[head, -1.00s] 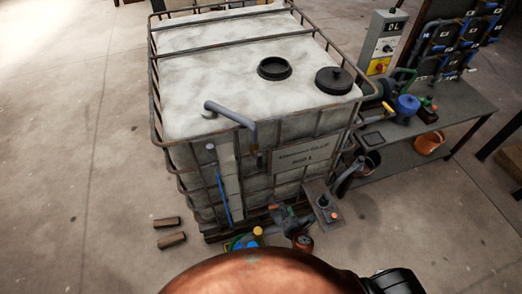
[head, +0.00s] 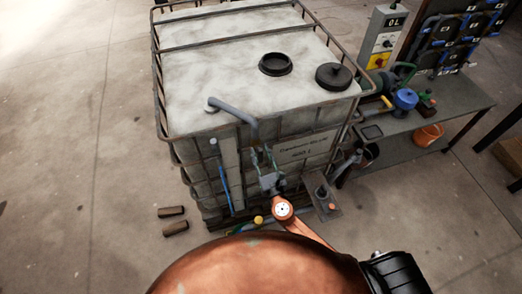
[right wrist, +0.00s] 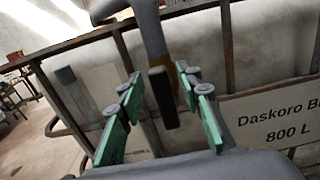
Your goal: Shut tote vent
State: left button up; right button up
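The tote (head: 240,80) is a white caged tank in the head view. A grey bent pipe (head: 232,116) lies at its front top edge and hooks down over the front; this seems to be the vent. In the right wrist view the pipe (right wrist: 150,30) ends in a brownish collar with a black lever (right wrist: 163,98) hanging down. My right gripper (head: 263,159) is in front of the tote, just below the pipe. In the wrist view its green-padded fingers (right wrist: 158,92) are spread either side of the lever, with gaps visible. My left gripper is out of view.
The tote top has an open black-rimmed hole (head: 275,64) and a black lid (head: 334,76). A bench (head: 455,112) with a blue-topped item (head: 405,100) and a control box (head: 383,38) stand at right. Two wooden blocks (head: 174,220) lie on the floor, which is clear at left.

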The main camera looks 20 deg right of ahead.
jog(key=shift+w, duration=0.45)
jog(key=shift+c, duration=0.3)
grip_shut()
